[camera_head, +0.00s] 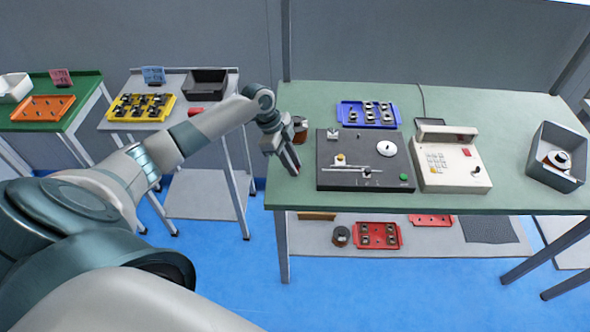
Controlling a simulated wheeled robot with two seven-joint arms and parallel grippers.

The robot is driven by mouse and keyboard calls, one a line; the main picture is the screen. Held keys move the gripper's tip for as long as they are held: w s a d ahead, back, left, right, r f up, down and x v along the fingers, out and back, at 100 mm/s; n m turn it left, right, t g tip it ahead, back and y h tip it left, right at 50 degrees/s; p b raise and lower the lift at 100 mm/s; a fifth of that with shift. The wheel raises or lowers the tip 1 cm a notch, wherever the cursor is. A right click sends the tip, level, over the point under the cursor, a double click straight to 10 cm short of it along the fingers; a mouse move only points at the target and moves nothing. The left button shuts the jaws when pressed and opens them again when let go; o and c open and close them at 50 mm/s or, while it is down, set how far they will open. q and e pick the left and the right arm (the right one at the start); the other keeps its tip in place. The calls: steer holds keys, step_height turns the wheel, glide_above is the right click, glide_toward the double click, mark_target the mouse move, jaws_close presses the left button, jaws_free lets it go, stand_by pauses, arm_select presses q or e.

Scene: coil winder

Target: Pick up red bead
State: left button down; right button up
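I cannot make out a distinct red bead anywhere in the head view. My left gripper (293,168) hangs over the left end of the green-topped table (300,100), pointing down, just left of the black coil winder (335,150). A thin reddish edge shows by its fingertips, too small to identify. The fingers look close together, but whether they are shut or hold anything is unclear. A copper-brown spool (300,125) stands behind the gripper, partly hidden by it. My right gripper is out of view.
A blue tray (352,113) of small parts sits behind the winder. A beige keypad device (441,176) and a grey bin (570,179) with a spool stand to the right. Red trays (378,246) lie on the lower shelf. A side table holds a yellow tray (116,119) and black bin (207,90).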

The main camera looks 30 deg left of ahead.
arm_select(q)
steer(key=shift+r, duration=0.1)
stand_by(0.3)
steer(key=shift+r+b, duration=0.3)
steer(key=shift+r, duration=0.2)
step_height(320, 180, up, 2)
steer(key=shift+r+b, duration=0.15)
steer(key=shift+b, duration=0.4)
steer(key=d+r, duration=0.2)
steer(key=d, duration=0.1)
steer(key=d+r+b, duration=0.1)
steer(key=d, duration=0.2)
steer(key=w+d+r+b, duration=0.1)
steer(key=d+r, duration=0.1)
steer(key=d, duration=0.1)
steer(key=shift+r, duration=0.35)
steer(key=d+r, duration=0.1)
steer(key=d+r+b, duration=0.1)
steer(key=shift+w+d, duration=0.1)
steer(key=shift+d, duration=0.25)
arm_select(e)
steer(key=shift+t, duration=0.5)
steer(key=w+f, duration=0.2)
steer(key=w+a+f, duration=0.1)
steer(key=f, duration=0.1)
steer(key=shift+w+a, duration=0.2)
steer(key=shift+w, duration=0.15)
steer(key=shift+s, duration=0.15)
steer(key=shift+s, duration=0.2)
